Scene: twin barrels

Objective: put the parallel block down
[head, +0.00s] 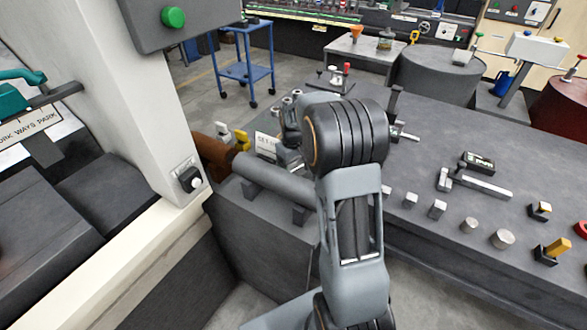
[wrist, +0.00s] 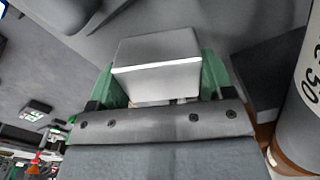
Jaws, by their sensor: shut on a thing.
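My gripper (wrist: 160,82) shows in the wrist view with a green finger on each side. It is shut on the parallel block (wrist: 157,55), a silver-grey block with a bright front edge. A dark grey surface lies beyond the block; I cannot tell whether the block touches it. In the head view my own arm hides the gripper and the block.
A dark grey bench top (head: 425,165) carries small metal blocks (head: 438,208), short cylinders (head: 503,239) and a caliper-like tool (head: 484,185). A white card (head: 267,145) stands left of my arm.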

